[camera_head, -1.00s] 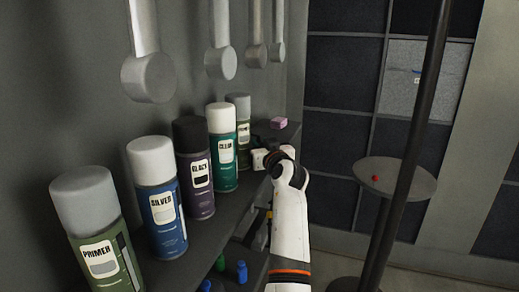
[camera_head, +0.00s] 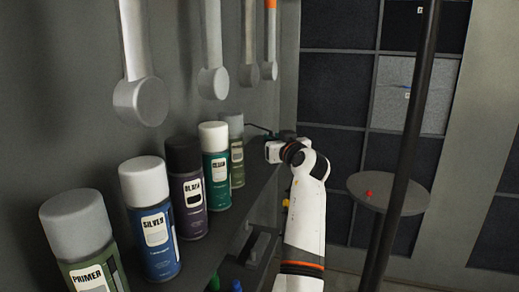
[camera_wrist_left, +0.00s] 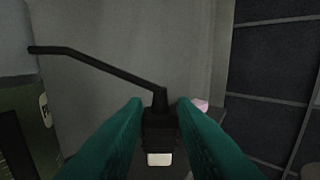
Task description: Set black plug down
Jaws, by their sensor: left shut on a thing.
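My left gripper (camera_wrist_left: 160,115) has teal fingers and is shut on the black plug (camera_wrist_left: 160,128) in the wrist view. A thin black stem runs from the plug up and to the left, and a pale patch shows at its lower end. In the head view my left gripper (camera_head: 272,137) is at the far end of the shelf (camera_head: 262,178), just right of the last spray can. The plug is mostly hidden there, with only the dark stem (camera_head: 257,127) clear. I cannot tell whether the plug touches the shelf. My right gripper is not in view.
A pink block (camera_wrist_left: 200,105) lies beyond the plug. A round table (camera_head: 400,195) and dark pole (camera_head: 400,160) stand to the right.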

